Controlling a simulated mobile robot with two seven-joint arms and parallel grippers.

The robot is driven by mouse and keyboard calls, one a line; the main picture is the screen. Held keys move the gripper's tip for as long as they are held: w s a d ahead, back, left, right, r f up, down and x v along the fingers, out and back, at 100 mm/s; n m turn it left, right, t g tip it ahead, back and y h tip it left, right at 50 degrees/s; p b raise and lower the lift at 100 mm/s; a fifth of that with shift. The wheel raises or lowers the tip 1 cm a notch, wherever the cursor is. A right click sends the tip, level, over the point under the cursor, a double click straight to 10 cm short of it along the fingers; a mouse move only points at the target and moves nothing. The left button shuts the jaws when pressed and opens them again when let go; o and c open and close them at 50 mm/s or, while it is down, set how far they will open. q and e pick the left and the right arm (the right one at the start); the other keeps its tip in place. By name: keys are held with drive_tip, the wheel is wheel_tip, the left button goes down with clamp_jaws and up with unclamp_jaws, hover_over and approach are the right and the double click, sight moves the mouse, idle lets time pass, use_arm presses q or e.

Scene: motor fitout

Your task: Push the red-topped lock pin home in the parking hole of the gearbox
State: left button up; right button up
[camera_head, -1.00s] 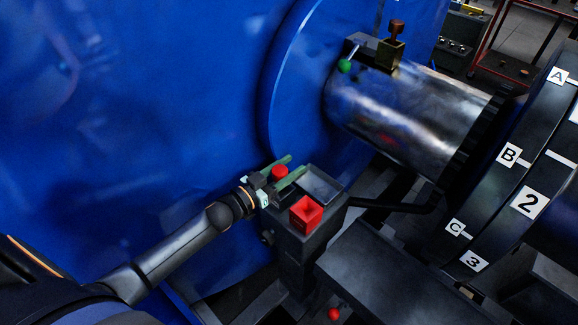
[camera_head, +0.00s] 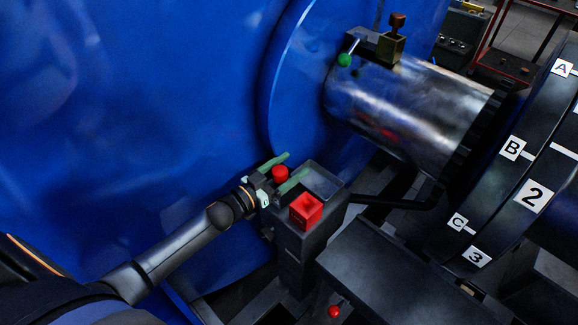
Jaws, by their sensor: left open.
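The red-topped lock pin (camera_head: 280,174) stands at the dark post-like housing (camera_head: 298,247) beside the big blue casing. Only its round red top shows; its shank and any hole under it are hidden. My left gripper (camera_head: 297,165) reaches in from the lower left with its green fingers apart, one on each side of the red top. The fingers look clear of the top, but I cannot tell whether they touch it. Which part is the gearbox is not clear from this view. My right gripper is not in view.
A red square block (camera_head: 306,210) and a shallow grey tray (camera_head: 321,181) sit on the housing close to my fingers. A bright metal cylinder (camera_head: 405,112) with a green-knobbed lever (camera_head: 345,59) lies behind. A black lettered ring (camera_head: 497,190) stands at the right.

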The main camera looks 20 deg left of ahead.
use_arm(q)
drive_tip(key=shift+a, duration=0.1)
drive_tip(key=shift+s+a+f, duration=0.15)
drive_tip(key=shift+s+a, duration=0.05)
drive_tip(key=shift+s, duration=0.25)
drive_tip(key=v, duration=1.1)
drive_tip(key=shift+s, duration=0.25)
drive_tip(key=p+v, duration=0.4)
drive_tip(key=v, duration=0.8)
drive_tip(key=shift+d, duration=0.3)
